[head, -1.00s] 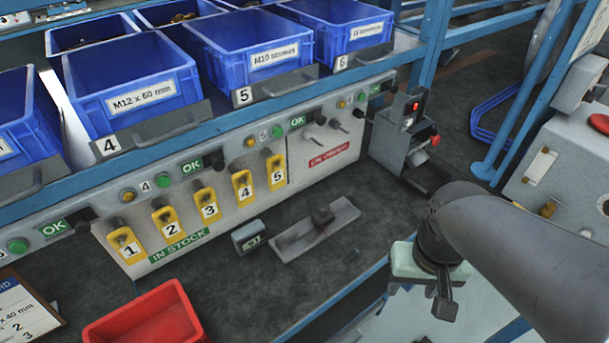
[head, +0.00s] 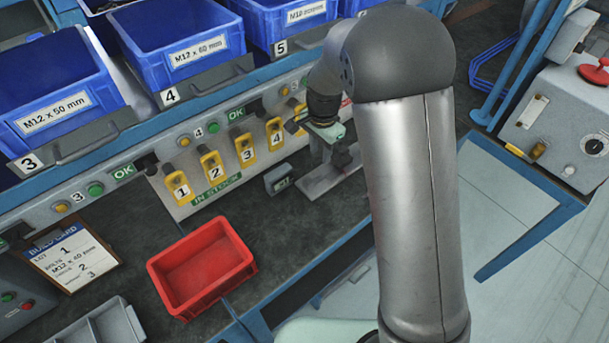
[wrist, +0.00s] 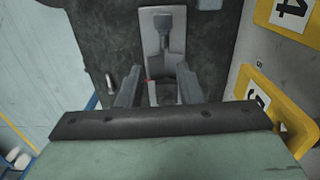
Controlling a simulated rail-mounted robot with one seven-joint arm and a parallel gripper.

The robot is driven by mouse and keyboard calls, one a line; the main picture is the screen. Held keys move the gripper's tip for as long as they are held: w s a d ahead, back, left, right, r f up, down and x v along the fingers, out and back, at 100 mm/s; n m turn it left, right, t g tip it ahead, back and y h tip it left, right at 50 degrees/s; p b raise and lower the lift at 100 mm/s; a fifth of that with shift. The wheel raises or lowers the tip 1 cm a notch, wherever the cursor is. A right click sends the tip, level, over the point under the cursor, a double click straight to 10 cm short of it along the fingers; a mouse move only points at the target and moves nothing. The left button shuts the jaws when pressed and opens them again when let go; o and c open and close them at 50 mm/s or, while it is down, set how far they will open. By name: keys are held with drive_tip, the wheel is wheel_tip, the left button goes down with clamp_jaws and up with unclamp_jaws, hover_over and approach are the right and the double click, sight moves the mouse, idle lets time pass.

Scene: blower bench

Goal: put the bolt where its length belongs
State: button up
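My gripper (head: 322,128) hangs over the bench beside the yellow tags, partly behind my arm. In the wrist view its fingers (wrist: 158,86) are apart, with nothing clearly held between them. A small pale metal piece (wrist: 110,77), possibly the bolt, lies on the dark bench left of the fingers; I cannot tell its length. A grey gauge plate with a dark slider (wrist: 165,38) lies below and ahead of the fingers. Its display box (head: 279,179) stands beside it in the head view. Blue bins include "M12 x 50 mm" (head: 72,118) and "M12 x 60 mm" (head: 190,62).
A red tray (head: 228,286) stands empty at the bench front. A build card (head: 72,258) and a grey divided tray (head: 110,325) are at left. Numbered yellow tags (head: 212,165) line the panel. A control box (head: 560,125) stands at right.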

sight(317, 178)
drive_tip(key=f+b, duration=0.2)
drive_tip(key=f, duration=0.1)
drive_tip(key=f+b, duration=0.2)
drive_tip(key=f, duration=0.2)
drive_tip(key=f+b, duration=0.2)
drive_tip(key=f, duration=0.1)
drive_tip(key=shift+w+a+f+b, duration=0.25)
drive_tip(key=shift+f+b, duration=0.05)
drive_tip(key=shift+b, duration=0.1)
drive_tip(key=shift+c, duration=0.2)
clamp_jaws()
wheel_tip(317, 178, up, 7)
drive_tip(key=p, duration=0.5)
drive_tip(key=shift+r, duration=0.15)
